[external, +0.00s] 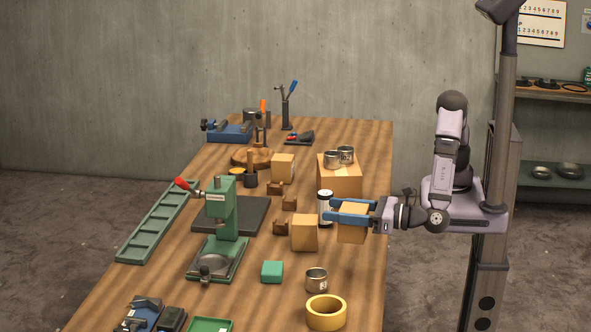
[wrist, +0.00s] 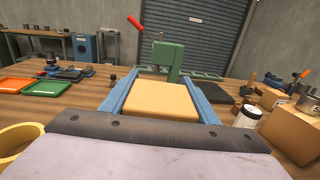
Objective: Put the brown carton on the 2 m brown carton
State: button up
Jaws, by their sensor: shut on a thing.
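My gripper (external: 331,209) is shut on a tan-brown carton (external: 352,224), held between its blue fingers at the table's right side. In the wrist view the held carton (wrist: 158,101) fills the space between the fingers. A second brown carton (external: 304,233) stands on the table just left of the held one. A smaller-looking brown carton (external: 283,167) stands farther back. A large brown carton (external: 340,182) stands at the back right with cans (external: 345,154) on top. I cannot read a "2 m" mark on any carton.
A white jar (external: 325,207) stands right behind my gripper. A can (external: 316,280), yellow ring (external: 326,312) and green block (external: 272,271) lie in front. A green press (external: 220,230) and small brown blocks (external: 289,203) are to the left.

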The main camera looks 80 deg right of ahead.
jog(key=w+d+r+m+g+h+b, duration=0.3)
jog(key=w+d+m+h, duration=0.45)
jog(key=w+d, duration=1.6)
jog(key=w+d+r+m+g+h, duration=0.1)
jog(key=d+r+m+g+h, duration=0.15)
jog(key=d, duration=1.05)
jog(key=d+r+m+g+h, duration=0.1)
jog(key=d+g+h, duration=0.15)
jog(key=d, duration=0.95)
jog(key=w+d+r+m+g+h, duration=0.1)
jog(key=d+r+g+h, duration=0.15)
jog(key=d, duration=1.05)
jog(key=shift+g, duration=0.25)
jog(key=shift+w+a+f+p, duration=0.1)
jog(key=shift+f+p, duration=0.2)
jog(key=shift+f, duration=2.25)
jog(key=shift+a+f+p, duration=0.1)
jog(key=shift+f+p, duration=0.2)
jog(key=shift+f, duration=2.25)
jog(key=shift+f, duration=0.15)
jog(key=o, duration=1.1)
jog(key=shift+o, duration=0.2)
